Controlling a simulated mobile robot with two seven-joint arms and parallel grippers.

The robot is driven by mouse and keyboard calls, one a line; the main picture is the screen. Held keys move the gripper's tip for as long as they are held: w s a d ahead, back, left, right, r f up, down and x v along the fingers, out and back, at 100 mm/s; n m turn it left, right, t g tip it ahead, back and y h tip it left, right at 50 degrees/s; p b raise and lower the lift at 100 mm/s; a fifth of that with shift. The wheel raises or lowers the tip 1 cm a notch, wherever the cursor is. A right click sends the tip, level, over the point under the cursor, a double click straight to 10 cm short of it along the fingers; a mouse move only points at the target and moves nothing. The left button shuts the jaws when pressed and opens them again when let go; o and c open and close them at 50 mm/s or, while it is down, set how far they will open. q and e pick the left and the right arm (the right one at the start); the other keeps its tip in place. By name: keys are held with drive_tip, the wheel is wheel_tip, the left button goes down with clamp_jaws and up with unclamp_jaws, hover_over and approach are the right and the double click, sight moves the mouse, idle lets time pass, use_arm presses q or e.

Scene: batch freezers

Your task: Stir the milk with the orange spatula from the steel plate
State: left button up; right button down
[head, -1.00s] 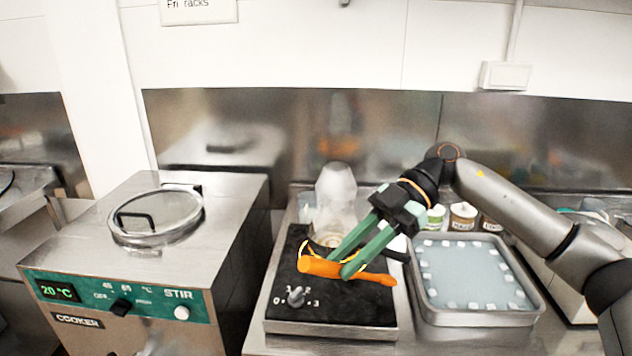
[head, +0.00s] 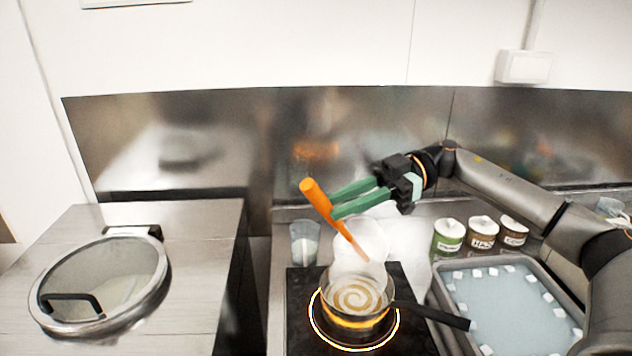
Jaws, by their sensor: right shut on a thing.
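My right gripper (head: 334,206) is shut on the orange spatula (head: 318,196). It holds the spatula tilted, with the thick end up to the left and the thin end down to the right. The lower end shows just above the far rim of a small dark-handled pot (head: 357,324); I cannot tell whether it touches anything. The milk (head: 352,296) in the pot shows a pale and brown swirl. The pot sits on a black hotplate (head: 300,290) inside a glowing ring. My left gripper is not in view.
A whitish see-through vessel (head: 368,236) stands behind the pot, with a clear cup (head: 305,243) to its left. Several labelled tubs (head: 448,235) stand at right, behind a tray of pale liquid and white cubes (head: 443,290). A cooker with a round lid (head: 163,284) is at left.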

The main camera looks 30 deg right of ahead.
drive_tip(key=shift+w, duration=0.45)
drive_tip(key=shift+s+a+f, duration=0.2)
drive_tip(key=shift+a+f, duration=0.1)
drive_tip(key=shift+a, duration=0.1)
drive_tip(key=shift+s+a+f+b, duration=0.1)
drive_tip(key=shift+a+f+b, duration=0.3)
drive_tip(key=shift+a+f, duration=0.1)
drive_tip(key=shift+a+f+b, duration=0.2)
drive_tip(key=shift+f+b, duration=0.2)
use_arm(q)
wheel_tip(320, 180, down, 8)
drive_tip(key=b, duration=0.6)
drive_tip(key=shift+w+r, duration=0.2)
use_arm(e)
wheel_tip(320, 180, down, 10)
drive_tip(key=d, duration=0.2)
drive_tip(key=shift+d+f, duration=0.1)
